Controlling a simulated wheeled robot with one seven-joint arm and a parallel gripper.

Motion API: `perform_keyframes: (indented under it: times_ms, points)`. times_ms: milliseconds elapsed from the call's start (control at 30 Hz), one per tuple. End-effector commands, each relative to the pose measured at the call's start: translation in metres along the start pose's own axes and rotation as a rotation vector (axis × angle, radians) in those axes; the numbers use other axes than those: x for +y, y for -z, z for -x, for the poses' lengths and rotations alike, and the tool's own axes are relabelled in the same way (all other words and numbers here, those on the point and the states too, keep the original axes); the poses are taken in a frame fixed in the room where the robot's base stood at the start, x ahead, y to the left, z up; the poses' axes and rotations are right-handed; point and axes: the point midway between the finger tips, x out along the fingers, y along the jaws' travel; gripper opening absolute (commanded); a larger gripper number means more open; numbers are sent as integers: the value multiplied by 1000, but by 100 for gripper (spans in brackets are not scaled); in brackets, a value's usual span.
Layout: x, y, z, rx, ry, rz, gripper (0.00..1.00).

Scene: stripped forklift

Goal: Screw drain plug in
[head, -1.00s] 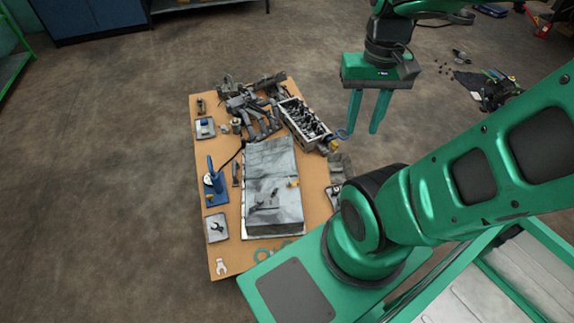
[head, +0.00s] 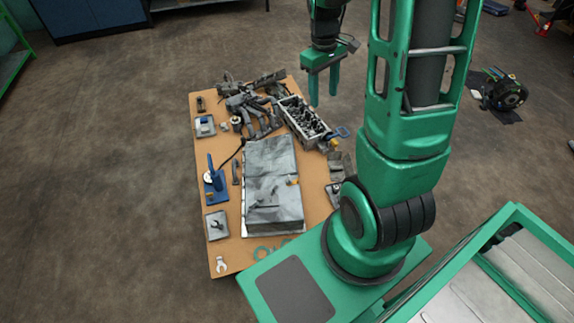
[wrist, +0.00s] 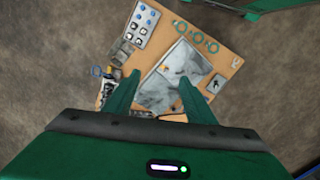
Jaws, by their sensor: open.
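My gripper (head: 322,88) is open and empty, pointing down above the far right part of the wooden table in the head view. In the wrist view my gripper (wrist: 152,92) has its fingers apart with the table below between them. I cannot make out a drain plug for certain. A small orange-yellow item (head: 293,181) lies on the grey sheet-covered block (head: 272,205) in the middle of the table. This grey block also shows in the wrist view (wrist: 180,66).
Dark machine parts (head: 503,93) lie on the floor at the right. The floor left of the table is clear.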

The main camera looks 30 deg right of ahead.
Motion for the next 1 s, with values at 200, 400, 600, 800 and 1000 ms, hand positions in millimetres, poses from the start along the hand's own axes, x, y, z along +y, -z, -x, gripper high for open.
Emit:
perform_keyframes:
  times_ms: [200, 400, 600, 800, 1000]
  points:
    - [8, 60, -70, -7, -3, 204, 50]
    - [8, 105, -143, -1, 2, 387, 50]
    - [0, 139, -226, 11, 15, 567, 50]
    - [-15, 160, -316, 30, 33, 739, 50]
    - [-37, 166, -400, 56, 53, 889, 50]
